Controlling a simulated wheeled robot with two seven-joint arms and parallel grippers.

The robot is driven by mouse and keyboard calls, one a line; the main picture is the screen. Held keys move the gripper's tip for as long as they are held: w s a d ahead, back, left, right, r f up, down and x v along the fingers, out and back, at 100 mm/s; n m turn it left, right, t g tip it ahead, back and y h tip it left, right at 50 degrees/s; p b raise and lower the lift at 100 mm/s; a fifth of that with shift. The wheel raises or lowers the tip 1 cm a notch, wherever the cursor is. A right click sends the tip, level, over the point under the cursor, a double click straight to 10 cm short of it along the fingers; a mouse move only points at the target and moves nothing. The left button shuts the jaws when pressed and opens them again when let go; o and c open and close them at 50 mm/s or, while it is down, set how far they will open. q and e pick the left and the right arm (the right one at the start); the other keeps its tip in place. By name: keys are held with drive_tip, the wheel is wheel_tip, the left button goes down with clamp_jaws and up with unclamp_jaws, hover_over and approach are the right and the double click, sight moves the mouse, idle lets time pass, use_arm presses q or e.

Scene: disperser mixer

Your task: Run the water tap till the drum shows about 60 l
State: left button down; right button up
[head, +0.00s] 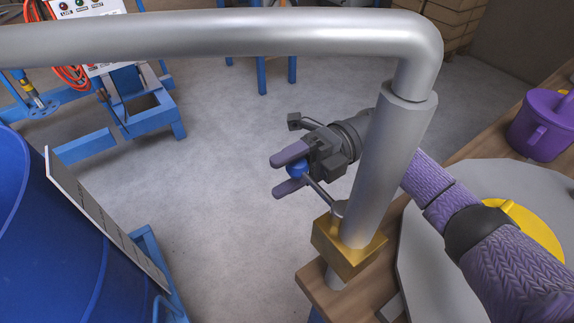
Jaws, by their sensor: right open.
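The water tap is a grey pipe (388,165) that rises from a brass valve body (345,248) and bends left along the top of the head view. Its lever ends in a blue knob (297,169). My right gripper (279,176) is open, with its two purple-grey fingers above and below the knob in the picture; I cannot tell whether they touch it. The blue drum (35,235) stands at the left, partly cut off by the frame. A pale scale strip (105,220) with dark marks runs along its side. The water level cannot be read. My left gripper is out of view.
A wooden bench (490,135) at the right carries a purple jug (545,125), a grey sheet and a yellow round thing (525,228). A blue machine frame (150,110) with a control panel (90,25) stands at the back left. Open floor lies between drum and bench.

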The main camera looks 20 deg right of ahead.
clamp_jaws()
idle(0.3)
idle(0.5)
idle(0.6)
